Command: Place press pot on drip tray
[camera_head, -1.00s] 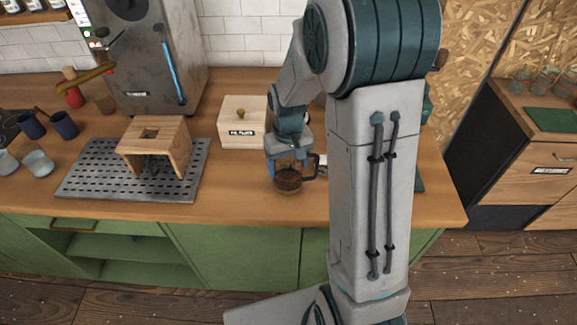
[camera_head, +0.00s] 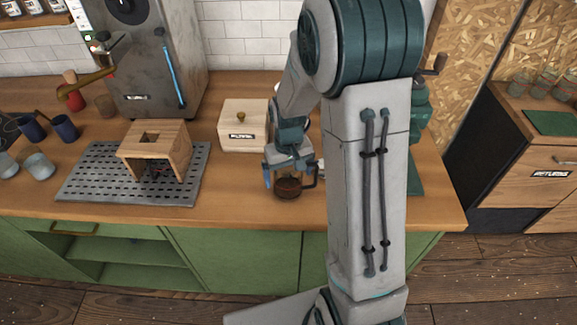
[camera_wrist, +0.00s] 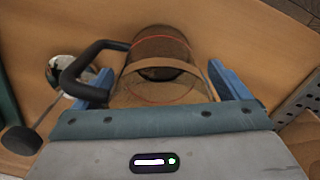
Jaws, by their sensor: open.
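The press pot (camera_head: 288,190) is a glass vessel with dark contents and a black handle, upright on the wooden counter. My gripper (camera_head: 288,177) is open over it, with its fingers on either side. In the wrist view, the pot (camera_wrist: 160,50) lies between the blue fingers of my gripper (camera_wrist: 162,86), with its handle to the left. Contact between fingers and glass cannot be told. The drip tray (camera_head: 86,183) is a grey perforated plate on the counter to the left. A wooden stand (camera_head: 155,140) with an open front sits on it.
A lidded pale wooden box (camera_head: 242,130) stands behind and left of the pot. Blue cups (camera_head: 65,128) and pale cups (camera_head: 39,165) stand left of the tray. A grey machine (camera_head: 150,60) rises behind it. The counter between tray and pot is clear.

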